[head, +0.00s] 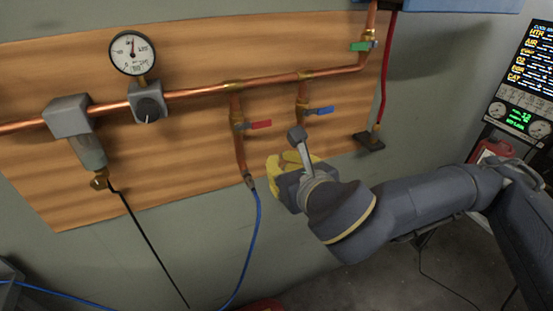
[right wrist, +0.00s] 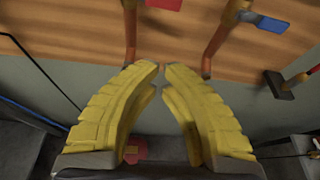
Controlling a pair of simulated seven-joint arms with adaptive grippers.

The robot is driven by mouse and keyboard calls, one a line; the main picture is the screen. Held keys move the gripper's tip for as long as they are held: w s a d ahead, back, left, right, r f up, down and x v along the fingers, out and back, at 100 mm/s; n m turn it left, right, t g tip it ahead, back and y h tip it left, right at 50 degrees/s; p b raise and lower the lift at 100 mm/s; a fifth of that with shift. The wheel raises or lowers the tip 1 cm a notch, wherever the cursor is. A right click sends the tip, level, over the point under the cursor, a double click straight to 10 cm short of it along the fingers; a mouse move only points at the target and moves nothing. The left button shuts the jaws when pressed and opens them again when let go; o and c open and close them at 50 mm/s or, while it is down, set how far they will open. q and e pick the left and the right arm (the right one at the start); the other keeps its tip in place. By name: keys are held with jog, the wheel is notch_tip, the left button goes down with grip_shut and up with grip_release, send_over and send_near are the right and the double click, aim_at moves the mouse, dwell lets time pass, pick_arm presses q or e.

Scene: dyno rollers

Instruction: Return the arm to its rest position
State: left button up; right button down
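My right gripper (head: 282,163) has yellow ribbed fingers and stands in front of the lower right part of the wooden panel, below the blue valve handle (head: 319,111). Its arm comes in from the right. In the right wrist view the gripper (right wrist: 162,66) has its two fingertips drawn together with only a thin gap, and nothing shows between them. The red valve handle (head: 260,125) is up and to the left of the gripper, apart from it. In the head view my wrist partly hides the fingers. My left gripper is not in view.
The wooden panel (head: 190,60) carries a copper pipe (head: 205,90), a pressure gauge (head: 132,53) and a filter unit (head: 88,150). A blue hose (head: 254,230) hangs below the red valve. A red hose (head: 386,75) hangs at right. An instrument screen (head: 535,65) stands far right.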

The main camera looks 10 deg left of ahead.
jog(key=shift+s+d+r, duration=0.1)
jog(key=shift+s+d, duration=0.1)
jog(key=shift+s, duration=0.1)
dwell(0.4)
